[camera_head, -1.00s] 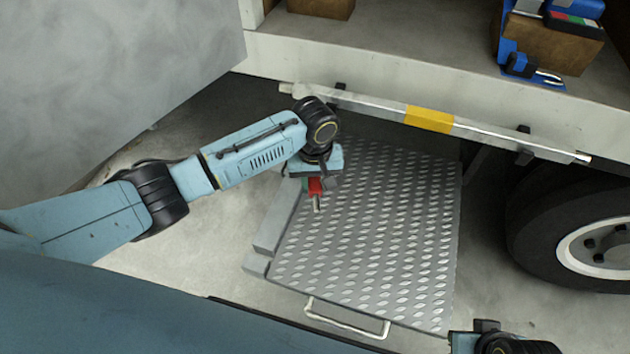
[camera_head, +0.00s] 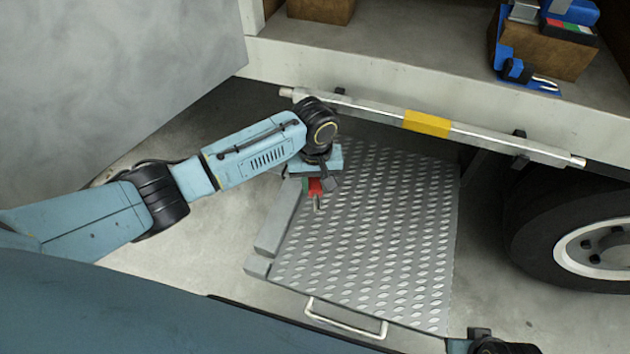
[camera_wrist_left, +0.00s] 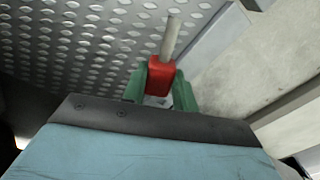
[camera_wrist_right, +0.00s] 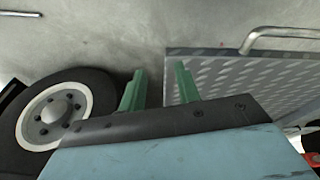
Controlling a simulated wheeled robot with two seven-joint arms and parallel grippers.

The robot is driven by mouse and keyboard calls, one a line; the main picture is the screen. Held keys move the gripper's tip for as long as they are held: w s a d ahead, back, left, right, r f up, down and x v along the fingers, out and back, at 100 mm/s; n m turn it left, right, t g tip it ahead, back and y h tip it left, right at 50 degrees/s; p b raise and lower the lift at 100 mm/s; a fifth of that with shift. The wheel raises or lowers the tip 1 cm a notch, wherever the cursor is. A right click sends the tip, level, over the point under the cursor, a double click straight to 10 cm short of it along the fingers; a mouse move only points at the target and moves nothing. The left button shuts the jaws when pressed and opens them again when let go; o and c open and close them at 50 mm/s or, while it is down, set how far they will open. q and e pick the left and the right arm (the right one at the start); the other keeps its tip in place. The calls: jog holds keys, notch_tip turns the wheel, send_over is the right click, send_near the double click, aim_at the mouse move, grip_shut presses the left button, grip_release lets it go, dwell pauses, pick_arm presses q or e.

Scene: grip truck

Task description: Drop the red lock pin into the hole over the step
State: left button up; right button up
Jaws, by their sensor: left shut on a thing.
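The red lock pin (camera_head: 315,186) has a red block head and a grey metal shaft. My left gripper (camera_head: 310,180) is shut on its red head, above the left part of the patterned metal step (camera_head: 390,240). In the left wrist view the red head (camera_wrist_left: 160,76) sits between the green fingers (camera_wrist_left: 158,92), and the shaft sticks out away from them. I cannot make out the hole. My right gripper (camera_wrist_right: 155,88) shows in the right wrist view with its green fingers apart and nothing between them, near the step's edge (camera_wrist_right: 200,75).
A metal bar with a yellow band (camera_head: 427,122) runs along the truck bed edge above the step. A truck wheel (camera_head: 590,240) stands at the right. A wire handle (camera_head: 345,320) is on the step's front edge. Boxes and blue tools (camera_head: 530,70) lie on the bed.

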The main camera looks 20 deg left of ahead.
pick_arm(q)
jog(key=shift+r+p, duration=0.7)
jog(key=shift+p, duration=0.1)
jog(key=shift+r+p, duration=0.5)
jog(key=shift+p, duration=0.2)
jog(key=shift+r, duration=0.15)
pick_arm(e)
jog(key=s+d+f, duration=0.2)
jog(key=d+f, duration=0.2)
jog(key=f, duration=0.3)
jog(key=shift+s+d+f+g+h, duration=0.2)
jog(key=shift+d+f+g+h, duration=0.1)
jog(key=shift+f, duration=0.1)
jog(key=shift+a, duration=0.1)
